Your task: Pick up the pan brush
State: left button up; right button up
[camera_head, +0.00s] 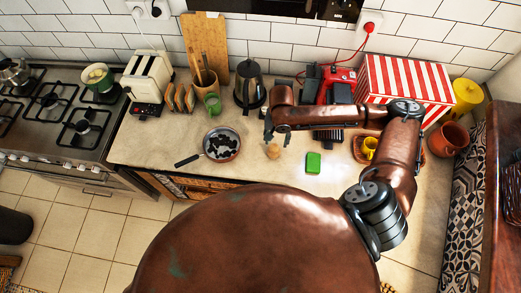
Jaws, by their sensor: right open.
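The pan brush appears to be the small round tan item (273,151) on the counter, between the pan and the green sponge. It is small, so its bristles cannot be made out. My right gripper (277,139) reaches in from the right, with its fingers pointing down and spread apart. It is empty and seems just above and behind the tan item; whether it touches it cannot be told. My left gripper is not in view.
A pan (222,145) with dark pieces lies left of the brush. A green sponge (313,162) lies right of it. A kettle (249,85), a red appliance (336,82) and a striped box (408,80) stand behind. The front counter (270,176) is clear.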

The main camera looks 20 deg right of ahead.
aim_at(274, 147)
jog(key=shift+o, duration=0.5)
notch_tip(274, 147, down, 3)
jog(key=shift+w+a+r, duration=0.1)
jog(key=shift+r, duration=0.05)
jog(key=f, duration=0.4)
jog(key=shift+w+a+f, duration=0.1)
jog(key=shift+w+f, duration=0.05)
jog(key=shift+w, duration=0.1)
jog(key=shift+f, duration=0.3)
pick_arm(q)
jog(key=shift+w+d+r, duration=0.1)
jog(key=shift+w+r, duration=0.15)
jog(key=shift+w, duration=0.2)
pick_arm(e)
jog(key=shift+c, duration=0.2)
jog(key=c, duration=1.3)
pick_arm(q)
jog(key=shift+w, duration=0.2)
pick_arm(e)
jog(key=shift+o, duration=0.2)
jog(key=shift+r, duration=0.1)
